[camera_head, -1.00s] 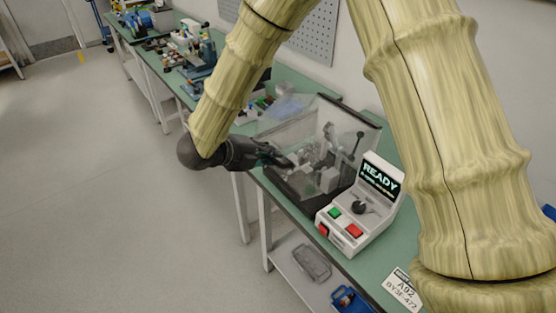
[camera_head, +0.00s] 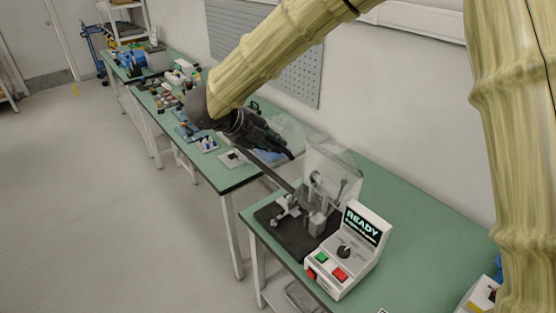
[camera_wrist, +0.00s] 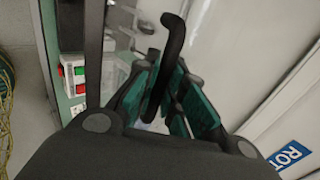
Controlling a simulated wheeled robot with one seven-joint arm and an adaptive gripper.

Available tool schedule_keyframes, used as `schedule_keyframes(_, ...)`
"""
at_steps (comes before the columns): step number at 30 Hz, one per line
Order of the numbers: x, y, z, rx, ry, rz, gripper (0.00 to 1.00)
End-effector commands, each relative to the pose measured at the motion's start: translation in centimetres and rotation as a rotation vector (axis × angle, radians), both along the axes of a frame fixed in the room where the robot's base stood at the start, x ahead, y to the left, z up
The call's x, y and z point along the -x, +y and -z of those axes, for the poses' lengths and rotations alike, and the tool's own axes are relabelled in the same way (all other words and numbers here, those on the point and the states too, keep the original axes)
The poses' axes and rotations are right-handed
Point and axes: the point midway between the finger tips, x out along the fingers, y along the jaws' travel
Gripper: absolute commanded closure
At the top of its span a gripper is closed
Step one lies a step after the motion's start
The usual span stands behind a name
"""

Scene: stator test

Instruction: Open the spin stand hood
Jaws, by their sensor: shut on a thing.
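The spin stand hood (camera_head: 338,168) is a clear box-like cover. It stands tilted up at the back of the spin stand, and the dark base (camera_head: 298,243) with its grey metal fixtures (camera_head: 318,222) is uncovered at the front. My gripper (camera_head: 286,150) is at the hood's upper left in the head view. In the wrist view my gripper (camera_wrist: 168,98) has its green pads shut around a black curved handle (camera_wrist: 173,45). The handle's joint to the hood is not clear. The hood's hinge is partly hidden.
A white control box (camera_head: 345,255) with a READY screen, a knob and green and red buttons stands beside the spin stand. A green bench (camera_head: 420,215) is clear to the right. Another bench with tools and parts (camera_head: 205,145) runs to the back left. The wall is close behind.

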Motion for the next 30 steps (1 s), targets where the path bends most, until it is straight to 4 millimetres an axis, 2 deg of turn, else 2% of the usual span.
schedule_keyframes(1,-0.5,-0.5,-1.5,-0.001,-0.002,-0.002,1.00)
schedule_keyframes(3,-1.1,-1.2,-2.8,-0.001,-0.001,-0.004,1.00)
schedule_keyframes(12,-3.1,-4.3,-6.3,0.001,-0.001,-0.005,1.00)
schedule_keyframes(19,-3.8,-5.4,-7.2,0.001,0.000,-0.005,1.00)
schedule_keyframes(30,-4.0,-5.7,-7.4,0.002,0.001,-0.006,1.00)
